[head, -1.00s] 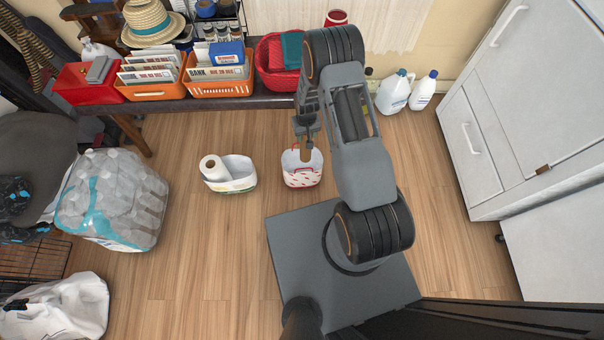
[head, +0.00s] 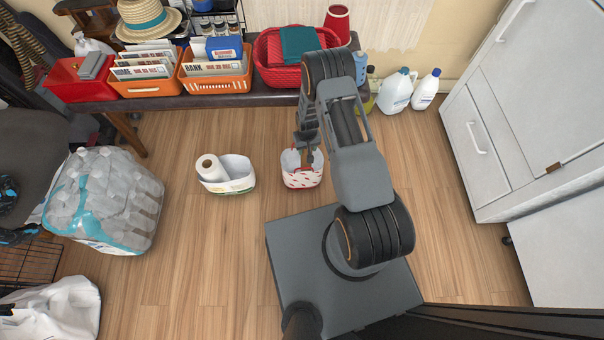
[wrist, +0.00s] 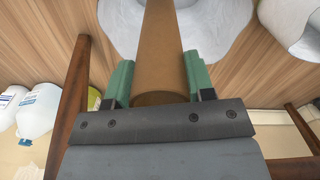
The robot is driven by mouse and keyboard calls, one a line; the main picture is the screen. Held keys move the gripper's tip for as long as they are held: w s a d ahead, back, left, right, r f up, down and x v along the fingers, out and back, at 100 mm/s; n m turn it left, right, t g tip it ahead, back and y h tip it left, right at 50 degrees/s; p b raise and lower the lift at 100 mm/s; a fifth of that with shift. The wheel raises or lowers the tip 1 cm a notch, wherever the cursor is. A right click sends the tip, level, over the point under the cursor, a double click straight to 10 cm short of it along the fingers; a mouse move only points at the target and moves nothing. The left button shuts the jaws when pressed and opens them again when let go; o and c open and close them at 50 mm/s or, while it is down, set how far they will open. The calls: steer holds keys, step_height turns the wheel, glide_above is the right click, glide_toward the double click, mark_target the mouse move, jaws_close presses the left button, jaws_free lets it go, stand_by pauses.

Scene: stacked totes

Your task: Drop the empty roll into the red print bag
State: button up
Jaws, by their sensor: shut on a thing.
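The empty roll is a brown cardboard tube (wrist: 160,50), held between the green fingers of my gripper (wrist: 158,78) in the wrist view. My gripper is shut on it, and its far end reaches into the white opening of a bag. In the head view the red print bag (head: 302,180), white with red marks, stands on the floor. My gripper (head: 308,154) is low over its opening there. The roll is mostly hidden in the head view, so I cannot tell whether it touches the bag's bottom.
A second white bag (head: 237,183) with a white paper roll (head: 210,168) stands to the left. The dark bench (head: 200,106) with baskets runs behind. Jugs (head: 395,92) stand at the back right. The wooden floor between is clear.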

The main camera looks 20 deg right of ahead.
steer(key=shift+f, duration=0.2)
steer(key=o, duration=0.9)
step_height(320, 180, up, 14)
steer(key=p, duration=0.4)
steer(key=shift+f, duration=0.1)
